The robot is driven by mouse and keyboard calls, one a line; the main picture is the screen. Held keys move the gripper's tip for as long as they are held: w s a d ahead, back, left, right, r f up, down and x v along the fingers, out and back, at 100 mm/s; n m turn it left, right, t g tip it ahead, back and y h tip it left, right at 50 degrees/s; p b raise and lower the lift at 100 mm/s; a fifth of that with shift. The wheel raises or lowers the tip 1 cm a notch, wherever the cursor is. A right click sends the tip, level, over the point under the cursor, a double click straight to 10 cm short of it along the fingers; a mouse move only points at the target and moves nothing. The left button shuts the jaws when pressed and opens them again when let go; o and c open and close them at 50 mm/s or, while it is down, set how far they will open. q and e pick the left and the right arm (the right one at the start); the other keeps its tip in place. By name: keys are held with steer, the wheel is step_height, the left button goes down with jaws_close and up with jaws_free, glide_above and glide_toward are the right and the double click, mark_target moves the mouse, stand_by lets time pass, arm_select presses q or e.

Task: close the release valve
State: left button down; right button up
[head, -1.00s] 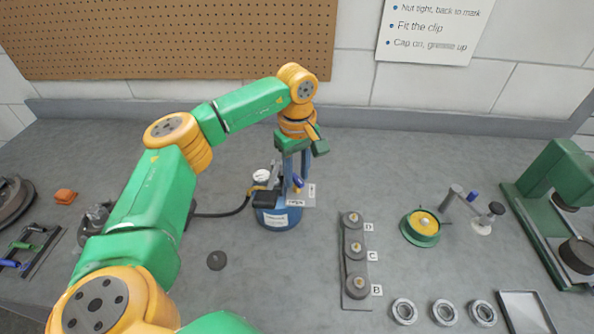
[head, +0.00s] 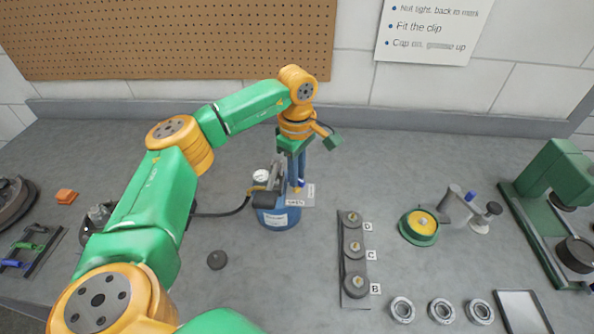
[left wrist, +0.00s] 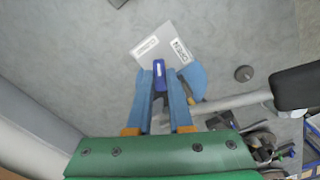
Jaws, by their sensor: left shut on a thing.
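The release valve's blue lever (left wrist: 159,76) shows in the left wrist view between the fingers of my left gripper (left wrist: 160,88), which is shut on it. In the head view my left gripper (head: 293,182) reaches down to the valve on top of a blue tank (head: 282,218). The fingers and wrist hide most of the valve there. A light plate with two small labels (left wrist: 175,40) lies beside the lever in the left wrist view; the lever's tip is close to its edge. The label print is too small to read surely. My right gripper is not in view.
A round gauge (head: 261,176) and a black grip (head: 264,199) sit on the tank, with a black hose leading left. A rack marked B, C, D (head: 354,255) stands to the right. Bench around the tank is mostly clear.

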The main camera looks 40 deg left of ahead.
arm_select(q)
steer(key=n, duration=0.5)
steer(key=shift+n+p, duration=0.3)
steer(key=shift+n, duration=0.1)
stand_by(0.4)
steer(key=c, duration=0.8)
jaws_free()
steer(key=shift+r, duration=0.3)
step_height(320, 180, up, 6)
steer(key=shift+r+b, duration=0.25)
steer(key=shift+b, duration=0.45)
steer(key=shift+a, duration=0.1)
